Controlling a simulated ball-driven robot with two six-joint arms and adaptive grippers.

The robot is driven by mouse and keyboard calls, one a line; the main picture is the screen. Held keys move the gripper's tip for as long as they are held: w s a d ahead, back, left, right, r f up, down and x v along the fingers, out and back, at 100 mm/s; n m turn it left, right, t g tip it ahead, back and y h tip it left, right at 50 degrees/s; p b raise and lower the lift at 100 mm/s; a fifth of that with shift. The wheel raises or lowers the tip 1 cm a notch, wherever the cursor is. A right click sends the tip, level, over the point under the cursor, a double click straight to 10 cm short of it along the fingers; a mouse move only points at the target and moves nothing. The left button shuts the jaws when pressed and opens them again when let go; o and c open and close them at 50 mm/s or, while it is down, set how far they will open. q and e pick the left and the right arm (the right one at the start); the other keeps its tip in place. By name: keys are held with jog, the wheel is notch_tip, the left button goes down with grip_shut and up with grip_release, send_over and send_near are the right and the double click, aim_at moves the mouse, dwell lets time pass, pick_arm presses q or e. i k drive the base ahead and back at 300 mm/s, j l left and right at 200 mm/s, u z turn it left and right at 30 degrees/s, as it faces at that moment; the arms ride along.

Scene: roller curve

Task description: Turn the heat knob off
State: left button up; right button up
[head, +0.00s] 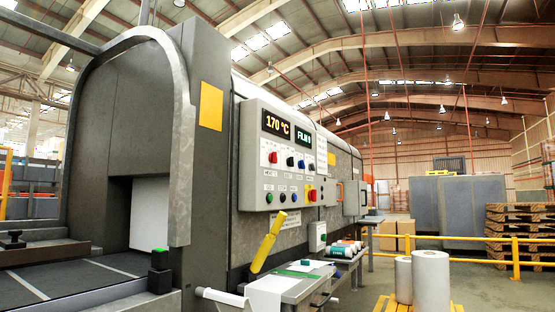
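A grey control panel (285,155) is mounted on the side of a large grey machine. Its upper row holds several knobs. The leftmost is a red knob (273,157), and the small label under it seems to read HEAT, though the letters are hard to make out. Its exact pointer position is too small to tell. Neither of my grippers is in view, and nothing covers the panel.
A yellow lever (268,240) and a side table (285,282) stand beneath. White rolls (431,277) on a yellow pallet, a yellow railing (516,258) and wooden pallets (520,222) are to the right.

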aim_at(273, 157)
jog(key=u, duration=0.5)
jog(key=i+l+u, duration=0.15)
jog(key=l+u, duration=0.2)
jog(key=i+l+u, duration=0.15)
jog(key=u, duration=0.2)
jog(key=l+u, duration=0.35)
jog(key=i+l, duration=0.05)
jog(key=l, duration=0.05)
